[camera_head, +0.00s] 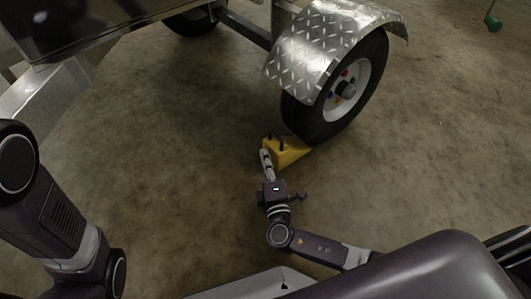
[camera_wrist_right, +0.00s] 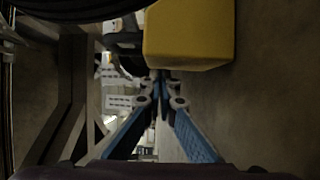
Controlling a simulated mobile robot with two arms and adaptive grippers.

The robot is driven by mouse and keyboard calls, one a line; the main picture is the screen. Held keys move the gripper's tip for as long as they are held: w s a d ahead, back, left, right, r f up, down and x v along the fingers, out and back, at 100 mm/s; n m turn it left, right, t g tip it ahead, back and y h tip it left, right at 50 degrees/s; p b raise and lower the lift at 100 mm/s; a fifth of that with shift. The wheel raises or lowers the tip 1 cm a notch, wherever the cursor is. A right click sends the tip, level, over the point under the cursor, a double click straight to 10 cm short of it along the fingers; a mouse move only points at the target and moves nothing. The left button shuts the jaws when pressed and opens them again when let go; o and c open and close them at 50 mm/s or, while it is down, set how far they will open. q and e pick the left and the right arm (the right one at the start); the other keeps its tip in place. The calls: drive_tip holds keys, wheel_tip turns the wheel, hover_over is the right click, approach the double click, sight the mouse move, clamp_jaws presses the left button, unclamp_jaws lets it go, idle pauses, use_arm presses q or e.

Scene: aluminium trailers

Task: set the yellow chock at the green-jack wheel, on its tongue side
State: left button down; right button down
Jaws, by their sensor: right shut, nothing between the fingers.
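The yellow chock (camera_head: 291,152) lies on the floor at the foot of the trailer wheel (camera_head: 335,95), at its near left side. It looks close against the tyre, but I cannot tell if they touch. In the right wrist view the chock (camera_wrist_right: 190,38) shows as a yellow block just beyond the fingertips. My right gripper (camera_head: 266,153) is low at the chock's left end; in its wrist view (camera_wrist_right: 162,78) the fingers are closed together with nothing between them. My left arm shows at the left edge, with its gripper out of view.
A diamond-plate fender (camera_head: 315,45) hangs over the wheel. The trailer's dark body (camera_head: 70,25) is at the upper left. A small green part (camera_head: 493,22) shows at the upper right. The concrete floor left and right of the chock is clear.

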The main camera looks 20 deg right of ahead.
drive_tip(key=shift+w+d+r, duration=0.1)
drive_tip(key=shift+w+d, duration=0.05)
drive_tip(key=shift+d, duration=1)
drive_tip(key=shift+a, duration=0.1)
